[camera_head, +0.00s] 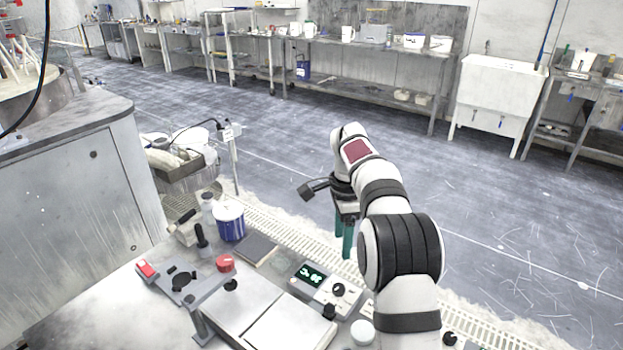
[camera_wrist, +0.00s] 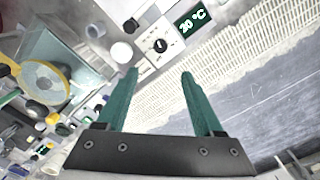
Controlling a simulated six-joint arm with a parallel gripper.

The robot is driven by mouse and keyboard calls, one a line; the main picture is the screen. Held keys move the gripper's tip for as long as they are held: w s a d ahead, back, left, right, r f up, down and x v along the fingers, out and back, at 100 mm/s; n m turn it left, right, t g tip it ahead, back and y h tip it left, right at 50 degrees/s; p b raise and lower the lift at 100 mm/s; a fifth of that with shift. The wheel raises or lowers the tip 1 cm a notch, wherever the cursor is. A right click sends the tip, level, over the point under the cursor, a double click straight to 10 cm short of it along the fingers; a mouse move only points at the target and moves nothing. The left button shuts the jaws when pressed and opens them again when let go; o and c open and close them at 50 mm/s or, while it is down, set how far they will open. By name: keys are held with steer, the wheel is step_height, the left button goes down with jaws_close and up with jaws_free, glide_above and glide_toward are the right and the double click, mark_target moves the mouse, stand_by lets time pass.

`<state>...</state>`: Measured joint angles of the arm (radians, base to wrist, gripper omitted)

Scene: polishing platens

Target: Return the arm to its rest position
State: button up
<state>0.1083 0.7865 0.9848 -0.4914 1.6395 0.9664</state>
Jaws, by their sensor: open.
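My gripper (camera_head: 343,238) has two green fingers that point down in the head view. It hangs beyond the bench's far edge, near the control box with the green display. In the wrist view my gripper (camera_wrist: 160,78) is open, with a clear gap between the green fingers and nothing held. My white and black arm (camera_head: 385,210) reaches out from the lower right of the head view and bends over toward the gripper.
The control box (camera_head: 325,287) has a lit display and knobs. A blue-and-white pot (camera_head: 230,222), a dark flat plate (camera_head: 257,249) and a red-knobbed grey fixture (camera_head: 182,285) stand left of it. A white grating (camera_head: 285,236) runs behind the bench. Open floor lies beyond.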

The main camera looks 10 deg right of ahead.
steer(key=s+a+r+n, duration=0.2)
steer(key=s+r, duration=0.1)
steer(key=s, duration=0.4)
steer(key=s+a+r+n+y, duration=0.1)
steer(key=s+a+r+n, duration=0.15)
steer(key=s, duration=0.45)
steer(key=s+a+r+n, duration=0.2)
steer(key=s+n, duration=0.1)
steer(key=s, duration=0.4)
steer(key=s+a+f+n, duration=0.1)
steer(key=s+f+n, duration=0.1)
steer(key=s, duration=0.6)
steer(key=s+a+f+n, duration=0.1)
steer(key=s+f+n, duration=0.2)
steer(key=s, duration=0.6)
steer(key=shift+s+a+f+y, duration=0.15)
steer(key=shift+a+f+y, duration=0.15)
steer(key=shift+y, duration=0.1)
steer(key=shift+d, duration=0.1)
stand_by(3.7)
